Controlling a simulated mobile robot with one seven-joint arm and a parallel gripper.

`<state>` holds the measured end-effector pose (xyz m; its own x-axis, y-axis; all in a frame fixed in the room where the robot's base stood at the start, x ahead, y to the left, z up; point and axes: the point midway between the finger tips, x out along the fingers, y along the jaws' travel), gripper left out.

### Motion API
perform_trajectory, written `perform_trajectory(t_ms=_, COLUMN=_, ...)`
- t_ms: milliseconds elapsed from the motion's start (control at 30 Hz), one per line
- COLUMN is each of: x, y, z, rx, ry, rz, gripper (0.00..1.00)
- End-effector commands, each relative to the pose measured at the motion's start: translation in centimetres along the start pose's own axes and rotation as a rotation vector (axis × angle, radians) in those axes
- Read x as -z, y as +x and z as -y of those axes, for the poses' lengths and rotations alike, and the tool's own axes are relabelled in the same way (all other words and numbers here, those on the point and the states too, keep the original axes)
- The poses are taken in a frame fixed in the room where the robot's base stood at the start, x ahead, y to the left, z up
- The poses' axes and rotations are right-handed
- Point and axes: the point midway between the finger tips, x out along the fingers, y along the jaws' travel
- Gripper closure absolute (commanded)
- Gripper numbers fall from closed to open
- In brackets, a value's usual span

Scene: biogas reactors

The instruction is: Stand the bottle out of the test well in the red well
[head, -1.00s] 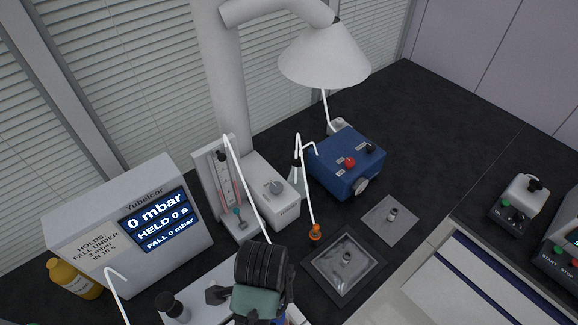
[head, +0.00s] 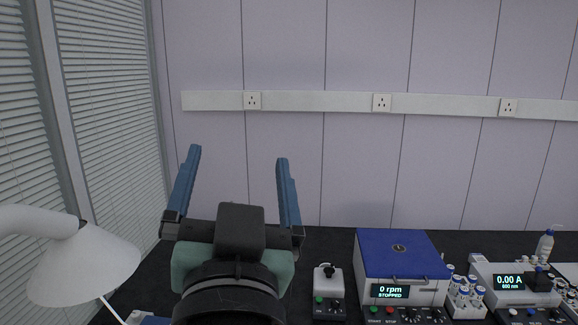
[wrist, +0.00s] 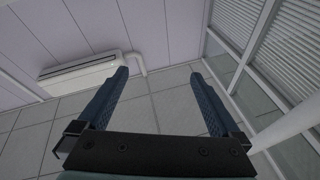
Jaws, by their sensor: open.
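My gripper (head: 238,157) is raised in front of the pale wall in the head view, with its two blue fingers pointing up and spread wide. It is open, with nothing between the fingers. In the wrist view my gripper (wrist: 160,75) also shows open and empty, against the ceiling and upper wall. The test well, the bottle in it and the red well cannot be made out in either current view.
A blue-lidded machine reading 0 rpm, STOPPED (head: 400,254) stands on the dark bench, right of a small white-topped device (head: 328,284). Several capped vials (head: 465,291) and a 0.00 A meter (head: 510,282) stand further right. A lamp shade (head: 85,262) is at lower left.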

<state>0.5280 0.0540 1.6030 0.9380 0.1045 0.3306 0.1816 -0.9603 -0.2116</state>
Motion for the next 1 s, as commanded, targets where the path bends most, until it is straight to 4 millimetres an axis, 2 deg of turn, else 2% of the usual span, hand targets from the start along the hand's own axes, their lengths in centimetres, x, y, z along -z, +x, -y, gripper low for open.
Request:
perform_trajectory(t_ms=33, x=4.3, y=-0.6, z=-0.5, rx=-0.005, ry=-0.065, rz=-0.123, gripper=0.00)
perform_trajectory(t_ms=100, x=8.8, y=-1.8, z=-0.9, rx=-0.017, ry=-0.151, rz=-0.261, gripper=0.00)
perform_trajectory(t_ms=200, x=13.2, y=-3.5, z=-1.2, rx=-0.038, ry=-0.240, rz=-0.401, gripper=0.00)
perform_trajectory(t_ms=300, x=15.3, y=-4.5, z=-1.3, rx=-0.053, ry=-0.287, rz=-0.470, gripper=0.00)
perform_trajectory(t_ms=400, x=15.9, y=-4.8, z=-1.3, rx=-0.057, ry=-0.301, rz=-0.490, gripper=0.00)
perform_trajectory(t_ms=700, x=15.6, y=-4.8, z=-1.3, rx=-0.056, ry=-0.298, rz=-0.485, gripper=0.00)
perform_trajectory(t_ms=867, x=12.8, y=-5.7, z=-1.8, rx=-0.053, ry=-0.295, rz=-0.484, gripper=0.00)
perform_trajectory(t_ms=1000, x=9.8, y=-6.8, z=-2.5, rx=-0.048, ry=-0.291, rz=-0.484, gripper=0.00)
